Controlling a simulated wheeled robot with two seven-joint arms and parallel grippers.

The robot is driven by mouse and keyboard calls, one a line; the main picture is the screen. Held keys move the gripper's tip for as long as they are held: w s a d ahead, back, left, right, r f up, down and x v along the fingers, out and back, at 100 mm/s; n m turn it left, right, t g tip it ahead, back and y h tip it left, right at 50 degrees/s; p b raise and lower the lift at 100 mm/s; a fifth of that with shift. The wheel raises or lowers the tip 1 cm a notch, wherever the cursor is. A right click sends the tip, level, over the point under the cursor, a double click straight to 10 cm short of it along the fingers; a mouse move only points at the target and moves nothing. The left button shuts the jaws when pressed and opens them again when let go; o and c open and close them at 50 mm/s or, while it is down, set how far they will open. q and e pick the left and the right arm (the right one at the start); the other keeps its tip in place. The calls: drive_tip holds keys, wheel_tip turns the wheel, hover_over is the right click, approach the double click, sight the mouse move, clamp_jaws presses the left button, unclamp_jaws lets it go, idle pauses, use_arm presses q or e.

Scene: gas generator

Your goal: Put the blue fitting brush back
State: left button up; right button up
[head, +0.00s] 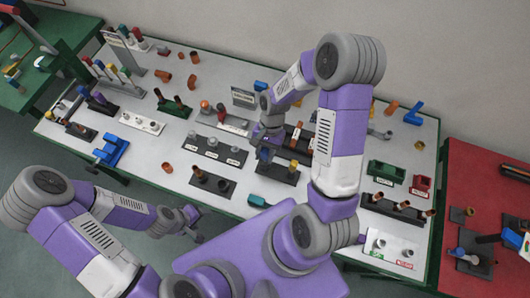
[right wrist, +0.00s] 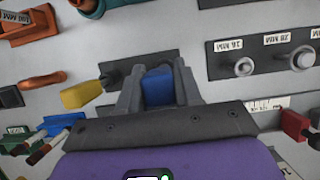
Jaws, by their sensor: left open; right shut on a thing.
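My right gripper (head: 264,141) reaches down over the middle of the white table. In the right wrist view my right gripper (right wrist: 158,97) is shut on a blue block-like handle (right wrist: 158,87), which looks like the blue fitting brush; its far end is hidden. Blue also shows just below the gripper in the head view (head: 264,155), in front of a black holder (head: 287,174). Whether the brush touches the holder I cannot tell. My left gripper (head: 193,222) is open and empty, near the table's front edge.
The white table (head: 140,165) carries several labelled stands. A black stand with grey fittings (head: 213,149) is left of my right gripper. In the right wrist view a yellow handle (right wrist: 82,94) lies close left of the jaws. A red table (head: 480,185) stands at right.

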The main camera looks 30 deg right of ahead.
drive_tip(key=shift+b+x, duration=0.75)
drive_tip(key=shift+x, duration=0.2)
drive_tip(key=o, duration=1)
drive_tip(key=shift+s+d, duration=0.1)
drive_tip(key=shift+d, duration=0.05)
drive_tip(key=shift+o, duration=0.2)
drive_tip(key=shift+p+v, duration=0.65)
drive_tip(key=shift+v, duration=0.1)
drive_tip(key=p+v, duration=0.5)
drive_tip(key=v, duration=0.1)
drive_tip(key=shift+r, duration=0.45)
